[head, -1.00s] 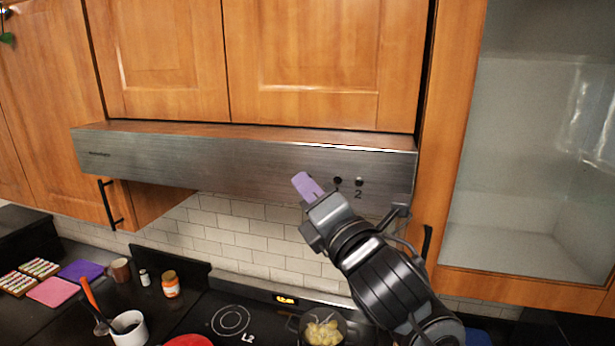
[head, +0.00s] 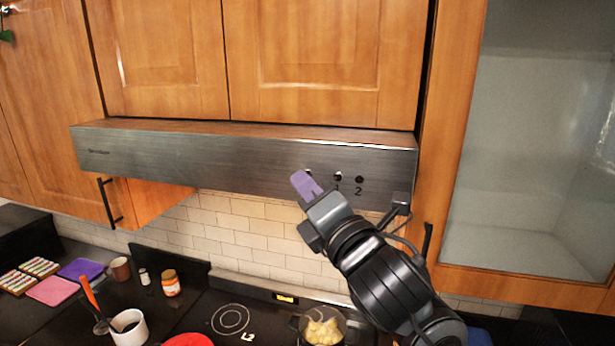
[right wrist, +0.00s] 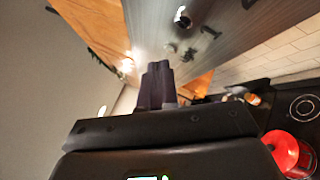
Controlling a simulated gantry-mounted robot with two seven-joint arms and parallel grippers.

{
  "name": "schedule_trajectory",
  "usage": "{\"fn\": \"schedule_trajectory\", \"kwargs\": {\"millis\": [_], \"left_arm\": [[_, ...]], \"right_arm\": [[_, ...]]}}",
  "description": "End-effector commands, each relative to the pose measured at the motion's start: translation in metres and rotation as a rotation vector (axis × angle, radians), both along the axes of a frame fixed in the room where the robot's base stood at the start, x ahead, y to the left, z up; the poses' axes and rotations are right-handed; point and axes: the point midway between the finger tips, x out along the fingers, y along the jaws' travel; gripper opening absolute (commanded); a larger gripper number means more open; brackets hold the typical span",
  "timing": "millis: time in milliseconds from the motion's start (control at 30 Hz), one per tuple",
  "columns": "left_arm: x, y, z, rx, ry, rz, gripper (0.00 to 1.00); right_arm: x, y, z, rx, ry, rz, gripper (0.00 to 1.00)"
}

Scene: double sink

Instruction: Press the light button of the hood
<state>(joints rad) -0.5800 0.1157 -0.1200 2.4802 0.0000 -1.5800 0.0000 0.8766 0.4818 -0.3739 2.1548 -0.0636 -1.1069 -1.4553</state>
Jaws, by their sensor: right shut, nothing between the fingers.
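The range hood (head: 200,163) is a long brushed-metal box under the wooden cabinets. Its front has small dark buttons, one (head: 338,177) above a "1" and one (head: 359,180) above a "2". Another small round spot (head: 309,172) shows at my fingertip's upper edge, partly hidden. My right gripper (head: 306,185) has purple fingers, shut and empty, at the hood front left of the "1" button; I cannot tell whether they touch it. In the right wrist view the shut fingers (right wrist: 157,85) point toward the hood front (right wrist: 225,30). My left gripper is out of view.
A pot (head: 322,328) with yellowish food is on the cooktop below. A white cup (head: 129,328), an orange-lidded jar (head: 170,283) and coloured squares are on the counter at left. A glass-door cabinet (head: 530,150) stands at right, close to my right arm.

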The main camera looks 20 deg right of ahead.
Motion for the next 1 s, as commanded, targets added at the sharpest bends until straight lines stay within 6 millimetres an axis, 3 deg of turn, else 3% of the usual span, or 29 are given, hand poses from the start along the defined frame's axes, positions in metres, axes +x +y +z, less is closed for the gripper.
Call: {"fn": "schedule_trajectory", "kwargs": {"millis": [467, 1000], "left_arm": [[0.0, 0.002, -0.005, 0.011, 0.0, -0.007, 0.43], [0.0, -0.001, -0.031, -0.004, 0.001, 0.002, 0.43]], "right_arm": [[-0.005, 0.004, 0.0, 0.0, -0.001, 0.0, 0.0], [-0.042, 0.035, -0.001, 0.0, -0.003, 0.001, 0.0]]}}
